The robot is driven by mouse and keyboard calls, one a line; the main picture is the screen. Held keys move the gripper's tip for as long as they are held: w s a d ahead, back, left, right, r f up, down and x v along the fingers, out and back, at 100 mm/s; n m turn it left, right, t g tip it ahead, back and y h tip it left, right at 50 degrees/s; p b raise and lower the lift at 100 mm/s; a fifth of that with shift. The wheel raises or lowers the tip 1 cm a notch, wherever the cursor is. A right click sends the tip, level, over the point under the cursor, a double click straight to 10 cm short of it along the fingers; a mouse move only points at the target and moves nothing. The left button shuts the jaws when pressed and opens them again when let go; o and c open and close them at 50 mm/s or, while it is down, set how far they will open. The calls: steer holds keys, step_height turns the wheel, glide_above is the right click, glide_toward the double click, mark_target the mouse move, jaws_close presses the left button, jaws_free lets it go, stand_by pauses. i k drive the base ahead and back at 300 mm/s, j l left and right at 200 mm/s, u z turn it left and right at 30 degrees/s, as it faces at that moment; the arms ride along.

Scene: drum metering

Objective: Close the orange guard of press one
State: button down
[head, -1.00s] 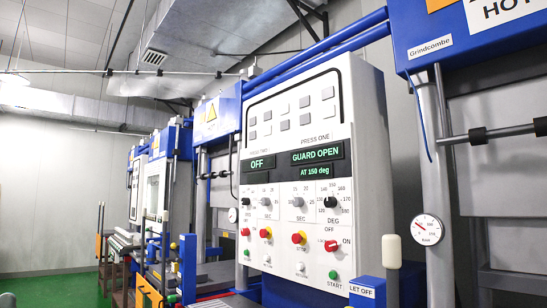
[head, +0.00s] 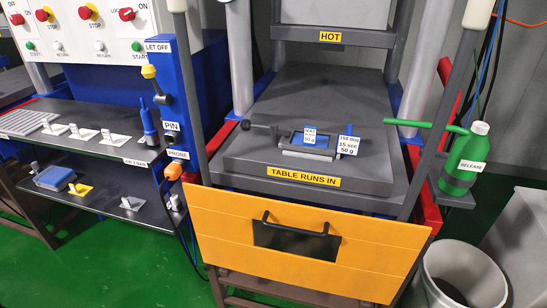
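The orange guard (head: 310,238) of the press is a wide flat panel with a dark window opening and a black bar handle (head: 295,224). It hangs low across the front of the press, below the platen table, leaving the space above open. Grey posts (head: 192,75) (head: 450,105) stand at its two sides, with pale caps at the top. The dark table (head: 300,164) carries a yellow label reading TABLE RUNS IN. My gripper is not in view.
A small mould with tags (head: 309,141) sits on the table. A green release bottle (head: 466,160) stands on a right-side bracket beside a green bar (head: 425,125). A bin (head: 461,277) stands on the floor at right. Shelves (head: 90,125) with small pieces are at left.

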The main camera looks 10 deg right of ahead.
mark_target(375, 256)
steer(key=k+z, duration=0.1)
steer(key=z, duration=0.35)
steer(key=k+l+z, duration=0.1)
steer(key=z, duration=0.35)
steer(key=k+l+z, duration=0.1)
steer(key=z, duration=0.3)
steer(key=l, duration=0.1)
